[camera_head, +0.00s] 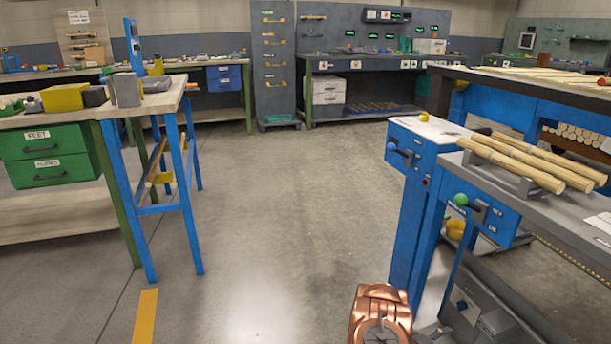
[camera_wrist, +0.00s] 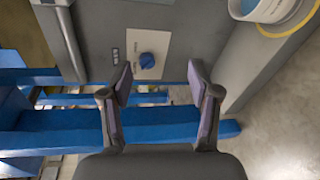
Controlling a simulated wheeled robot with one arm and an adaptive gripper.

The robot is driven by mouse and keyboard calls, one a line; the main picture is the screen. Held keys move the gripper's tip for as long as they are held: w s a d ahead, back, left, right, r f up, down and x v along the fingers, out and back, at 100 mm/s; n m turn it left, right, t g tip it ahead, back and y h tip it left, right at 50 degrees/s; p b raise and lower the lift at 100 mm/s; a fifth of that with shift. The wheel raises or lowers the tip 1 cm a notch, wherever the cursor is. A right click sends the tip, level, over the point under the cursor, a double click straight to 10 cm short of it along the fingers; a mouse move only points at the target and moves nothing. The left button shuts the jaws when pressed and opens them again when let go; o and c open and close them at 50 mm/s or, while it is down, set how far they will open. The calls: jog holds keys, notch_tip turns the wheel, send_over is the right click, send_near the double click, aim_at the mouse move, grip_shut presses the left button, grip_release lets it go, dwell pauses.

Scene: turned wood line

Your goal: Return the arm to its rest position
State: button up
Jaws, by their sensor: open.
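My gripper (camera_wrist: 160,88) is open in the wrist view, its two dark fingers apart with nothing between them. Beyond the fingers is a grey panel with a blue knob (camera_wrist: 147,61) on a pale plate, and blue beams (camera_wrist: 60,140) run below it. I cannot tell how far these are from the fingertips. In the head view a copper-coloured part of my arm shows at the bottom edge, right of the middle; the gripper fingers do not show clearly there.
A blue-framed workbench (camera_head: 408,190) with turned wooden rods (camera_head: 520,160) stands close on the right. A bench with green drawers (camera_head: 50,155) stands on the left. The concrete floor (camera_head: 280,200) between is clear. A round container (camera_wrist: 265,10) shows in the wrist view.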

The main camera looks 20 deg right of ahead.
jog(key=w+a+r+m+t+y+p, duration=0.2)
jog(key=w+a+r+t+y+p, duration=0.5)
jog(key=w+a+r, duration=1.1)
jog(key=a+r+g+y+p, duration=0.2)
jog(key=a+r+y+p, duration=0.75)
jog(key=a+r, duration=1.2)
jog(key=s+a+r+g+y+p, duration=0.1)
jog(key=s+a+r+p, duration=0.2)
jog(key=s+r, duration=0.35)
jog(key=s+a+r+n+g+y+p, duration=0.1)
jog(key=s+a+r+p, duration=0.2)
jog(key=s+r, duration=0.35)
jog(key=s+a+r+g+p, duration=0.1)
jog(key=s+a+r+p, duration=0.2)
jog(key=s+r, duration=0.35)
jog(key=s+d+r+m+g+h+p, duration=0.1)
jog(key=s+d+r+g+p, duration=0.2)
jog(key=s, duration=1.1)
jog(key=s+d+r+m+g+h+p, duration=0.1)
jog(key=s+r+p, duration=0.5)
jog(key=s+r, duration=0.6)
jog(key=s+d+g, duration=0.1)
jog(key=s+d, duration=0.1)
jog(key=s, duration=0.1)
jog(key=shift+r+m+g+h+p, duration=0.3)
jog(key=shift+r+g+h+p, duration=0.05)
jog(key=shift+g+p, duration=0.05)
jog(key=shift+s+d, duration=0.1)
